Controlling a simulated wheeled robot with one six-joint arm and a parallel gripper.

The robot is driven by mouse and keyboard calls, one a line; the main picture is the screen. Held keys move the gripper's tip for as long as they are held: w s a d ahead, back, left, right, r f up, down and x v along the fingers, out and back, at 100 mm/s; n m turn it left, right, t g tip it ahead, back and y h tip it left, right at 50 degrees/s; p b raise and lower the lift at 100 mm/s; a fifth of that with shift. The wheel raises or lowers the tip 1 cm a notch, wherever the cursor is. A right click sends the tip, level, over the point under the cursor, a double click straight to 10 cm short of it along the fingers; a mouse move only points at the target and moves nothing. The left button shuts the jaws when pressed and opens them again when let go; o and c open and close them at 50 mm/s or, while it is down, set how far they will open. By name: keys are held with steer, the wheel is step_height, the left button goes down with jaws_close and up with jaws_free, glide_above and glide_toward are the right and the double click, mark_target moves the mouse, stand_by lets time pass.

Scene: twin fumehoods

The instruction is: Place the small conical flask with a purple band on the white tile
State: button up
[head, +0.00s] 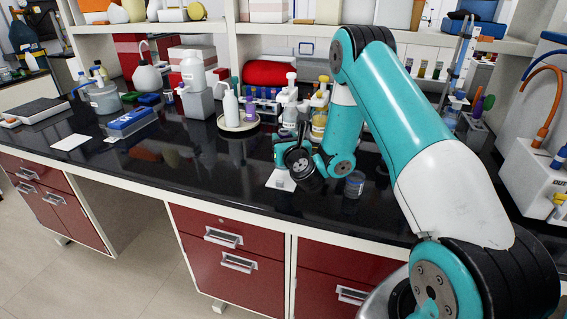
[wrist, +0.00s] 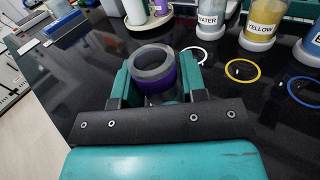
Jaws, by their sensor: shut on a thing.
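My gripper (wrist: 156,82) is shut on the small conical flask with a purple band (wrist: 154,68). In the wrist view the grey-rimmed round mouth and purple band show between the two teal fingers. In the head view my gripper (head: 284,154) is low over the bench, and the flask is hidden behind my wrist. A white tile (head: 275,183) lies on the black bench just below and in front of my gripper, partly covered by my wrist. I cannot tell whether the flask touches any surface.
Bottles labelled WATER (wrist: 207,22) and YELLOW (wrist: 260,22) stand behind. White, yellow (wrist: 243,71) and blue rings lie on the bench. A round tray (head: 238,128) with bottles is to the left. Another white sheet or tile (head: 70,143) lies far left. A small jar (head: 354,184) stands beside my arm.

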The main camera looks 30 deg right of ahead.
steer(key=shift+f+b, duration=1.65)
steer(key=shift+f, duration=0.4)
steer(key=shift+f, duration=0.1)
steer(key=o, duration=1.1)
steer(key=shift+c, duration=0.2)
